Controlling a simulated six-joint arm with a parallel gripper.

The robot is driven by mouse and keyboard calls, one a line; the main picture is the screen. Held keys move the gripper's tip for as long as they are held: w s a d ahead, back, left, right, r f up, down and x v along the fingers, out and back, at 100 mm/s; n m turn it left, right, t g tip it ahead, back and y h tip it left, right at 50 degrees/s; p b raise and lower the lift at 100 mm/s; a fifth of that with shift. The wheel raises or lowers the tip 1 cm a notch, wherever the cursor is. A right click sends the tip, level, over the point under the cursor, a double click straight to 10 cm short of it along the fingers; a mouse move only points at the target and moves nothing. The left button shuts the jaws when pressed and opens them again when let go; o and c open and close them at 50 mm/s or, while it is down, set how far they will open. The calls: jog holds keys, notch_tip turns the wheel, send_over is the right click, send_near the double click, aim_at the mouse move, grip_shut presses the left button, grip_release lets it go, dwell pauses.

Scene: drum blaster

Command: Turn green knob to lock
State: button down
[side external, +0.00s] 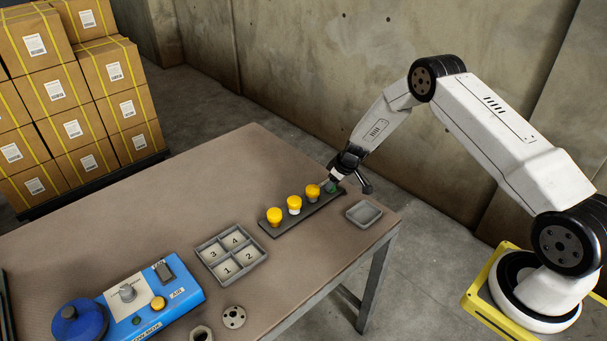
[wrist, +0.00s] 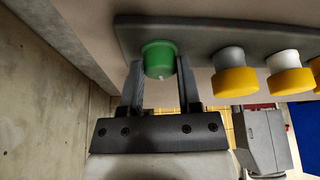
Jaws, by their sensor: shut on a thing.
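The green knob (wrist: 157,58) stands at one end of a dark grey strip (wrist: 195,38). In the wrist view it sits between the two fingers of my gripper (wrist: 159,68), which are shut on its sides. The knob has a small white mark near its lower edge. In the side view the green knob (side external: 331,189) is mostly covered by my gripper (side external: 333,182), at the far right end of the strip. I cannot tell the exact turn of the knob.
Yellow knobs (side external: 313,191) stand on the same strip beside the green one. A small grey tray (side external: 364,213) lies close to the right. A numbered tray (side external: 252,262) and a blue control box (side external: 183,284) are nearer the camera. The far tabletop (side external: 190,185) is clear.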

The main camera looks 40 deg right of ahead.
jog(key=shift+m+h, duration=0.3)
jog(key=shift+m, duration=0.3)
jog(key=shift+a+m+h, duration=0.1)
jog(key=shift+m+h, duration=0.4)
jog(key=shift+m, duration=0.9)
jog(key=shift+w, duration=0.1)
jog(key=shift+c, duration=1.5)
grip_release()
jog(key=shift+r, duration=0.15)
jog(key=v, duration=0.7)
jog(key=shift+s+r, duration=0.25)
